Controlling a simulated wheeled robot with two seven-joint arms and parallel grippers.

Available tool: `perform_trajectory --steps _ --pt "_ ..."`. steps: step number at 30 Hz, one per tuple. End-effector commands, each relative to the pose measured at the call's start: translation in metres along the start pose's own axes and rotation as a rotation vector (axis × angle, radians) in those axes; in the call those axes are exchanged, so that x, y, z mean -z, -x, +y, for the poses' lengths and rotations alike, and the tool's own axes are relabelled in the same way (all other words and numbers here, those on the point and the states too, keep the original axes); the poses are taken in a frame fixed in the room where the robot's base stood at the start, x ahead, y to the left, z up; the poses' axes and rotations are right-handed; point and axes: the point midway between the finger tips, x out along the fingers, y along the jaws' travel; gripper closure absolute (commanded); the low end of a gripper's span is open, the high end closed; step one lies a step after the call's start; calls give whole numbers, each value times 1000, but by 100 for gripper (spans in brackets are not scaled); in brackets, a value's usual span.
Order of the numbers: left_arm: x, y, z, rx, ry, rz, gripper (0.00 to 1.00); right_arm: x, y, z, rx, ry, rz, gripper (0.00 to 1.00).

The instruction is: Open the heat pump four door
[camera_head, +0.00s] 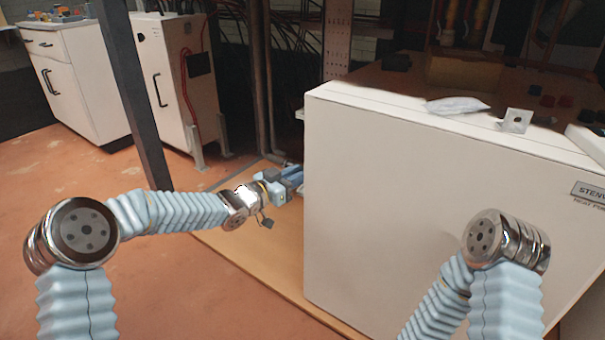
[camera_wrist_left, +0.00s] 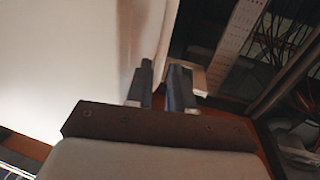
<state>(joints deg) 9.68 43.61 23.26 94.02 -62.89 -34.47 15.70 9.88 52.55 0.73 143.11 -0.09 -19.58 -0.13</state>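A large white heat pump cabinet (camera_head: 430,210) fills the right half of the head view. Its front plate starts "STEN" and "HEAT PU" (camera_head: 590,192); the number is cut off. My left gripper (camera_head: 293,183) is at the cabinet's left edge, low down, its tips partly hidden there. In the left wrist view its two fingers (camera_wrist_left: 163,88) stand a small gap apart, beside the edge of a white panel (camera_wrist_left: 70,60). A small pale bracket (camera_wrist_left: 197,78) lies just behind the right finger; contact cannot be told. My right gripper is hidden; only its arm shows.
A dark post (camera_head: 133,95) stands left of the cabinet. Behind it are a white unit with red hoses (camera_head: 172,75) and a white cupboard (camera_head: 75,75). A packet (camera_head: 457,105) and metal bracket (camera_head: 515,120) lie on the cabinet top. The left floor (camera_head: 60,175) is clear.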

Motion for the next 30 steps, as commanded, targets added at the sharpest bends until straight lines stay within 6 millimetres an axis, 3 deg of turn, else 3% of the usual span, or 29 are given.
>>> perform_trajectory --steps 6,14,19,30 --pt "0 -20 0 1 1 0 78 0 -1 0 0 0 0 57" --pt "0 -21 0 1 1 -1 78 0 -1 0 0 0 1 57" --pt "0 -21 0 1 1 -1 100 0 -1 0 0 0 1 57" --pt "0 -21 -1 2 1 -1 100 0 -1 0 0 0 1 57"
